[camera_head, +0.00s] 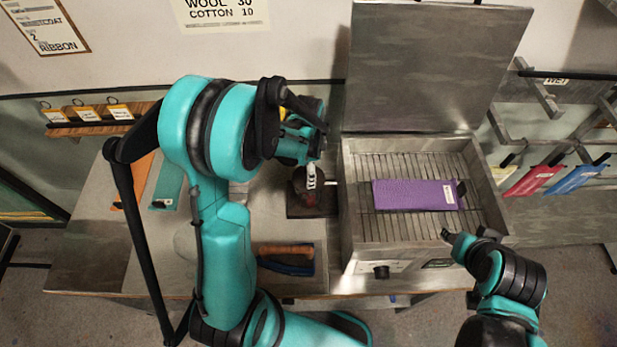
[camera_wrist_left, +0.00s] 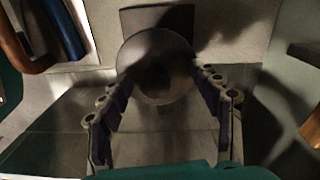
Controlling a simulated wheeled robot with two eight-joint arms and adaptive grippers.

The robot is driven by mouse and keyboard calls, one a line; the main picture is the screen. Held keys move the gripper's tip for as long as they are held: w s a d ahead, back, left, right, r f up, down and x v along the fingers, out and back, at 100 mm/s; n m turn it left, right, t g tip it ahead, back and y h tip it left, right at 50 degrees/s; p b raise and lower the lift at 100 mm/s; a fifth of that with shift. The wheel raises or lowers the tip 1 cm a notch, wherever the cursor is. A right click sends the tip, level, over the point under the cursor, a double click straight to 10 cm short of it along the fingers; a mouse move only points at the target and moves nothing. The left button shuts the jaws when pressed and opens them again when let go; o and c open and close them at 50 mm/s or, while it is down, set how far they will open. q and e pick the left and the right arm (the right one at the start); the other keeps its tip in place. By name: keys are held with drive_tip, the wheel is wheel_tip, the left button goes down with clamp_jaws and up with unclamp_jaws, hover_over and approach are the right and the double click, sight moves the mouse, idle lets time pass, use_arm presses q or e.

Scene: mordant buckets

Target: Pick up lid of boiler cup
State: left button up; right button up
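The boiler cup (camera_head: 302,183) is a dark round vessel on a square dark base, left of the grey metal box. My left gripper (camera_head: 312,180) points down over it and hides part of it. In the left wrist view, its round grey-brown lid (camera_wrist_left: 140,50) has a darker middle, perhaps a knob in shadow. The fingers of my left gripper (camera_wrist_left: 165,105) are spread apart, with the near part of the lid between or just beyond their tips. I cannot tell whether they touch it. My right gripper (camera_head: 465,238) is at the box's front right corner, tips apart and empty.
The open metal box (camera_head: 357,250) has a wire rack with a purple cloth (camera_head: 415,194) on it; its raised cover (camera_head: 430,60) stands behind. Red (camera_head: 533,180) and blue (camera_head: 578,179) cloths hang at right.

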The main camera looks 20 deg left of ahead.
use_arm(q)
drive_tip(key=shift+s, duration=0.1)
clamp_jaws()
